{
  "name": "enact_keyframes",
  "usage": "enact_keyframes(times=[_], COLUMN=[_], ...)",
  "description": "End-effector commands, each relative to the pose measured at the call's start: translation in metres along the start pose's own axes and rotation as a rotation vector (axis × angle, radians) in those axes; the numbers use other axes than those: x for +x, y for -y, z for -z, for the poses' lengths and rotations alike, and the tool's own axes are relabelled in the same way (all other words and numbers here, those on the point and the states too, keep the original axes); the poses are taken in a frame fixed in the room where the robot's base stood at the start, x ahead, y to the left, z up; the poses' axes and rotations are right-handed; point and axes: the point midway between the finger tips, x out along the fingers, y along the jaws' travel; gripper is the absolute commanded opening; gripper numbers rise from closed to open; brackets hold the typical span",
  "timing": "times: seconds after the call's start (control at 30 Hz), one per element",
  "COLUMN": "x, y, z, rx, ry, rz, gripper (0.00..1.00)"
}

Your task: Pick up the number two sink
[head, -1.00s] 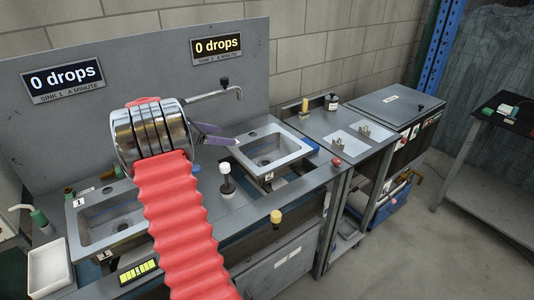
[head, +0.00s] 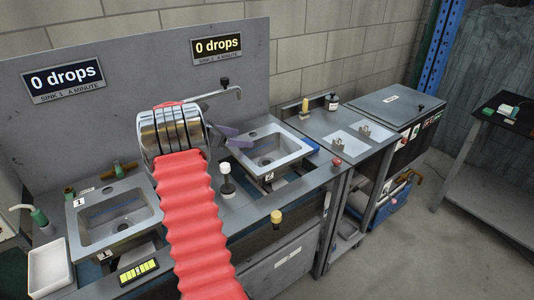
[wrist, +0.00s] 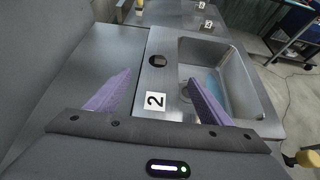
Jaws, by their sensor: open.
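The number two sink (head: 270,149) is a grey metal basin set in the bench, right of my arm in the head view. In the wrist view, the sink (wrist: 256,84) shows with a label (wrist: 155,101) reading 2 and a dark round hole on its left deck. My gripper (wrist: 160,88) is open, its purple fingers spread apart. One finger is over the bench left of the label, and the other is over the basin's near side. In the head view, my gripper (head: 232,137) is at the sink's left edge, partly hidden by my arm. Contact cannot be told.
The number one sink (head: 116,214) lies to the left, beside a white tray (head: 48,267). Wall panels close off the back.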

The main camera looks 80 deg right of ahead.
Motion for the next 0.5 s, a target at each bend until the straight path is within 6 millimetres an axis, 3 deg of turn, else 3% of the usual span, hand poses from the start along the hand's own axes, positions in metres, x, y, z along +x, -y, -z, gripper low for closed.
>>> enact_keyframes(times=[0.33, 0.5], x=[0.042, 0.051], y=[0.000, 0.000], z=[-0.005, -0.005], rx=[0.000, 0.000], ry=[0.000, 0.000], rz=[0.002, 0.001], gripper=[0.73, 0.73])
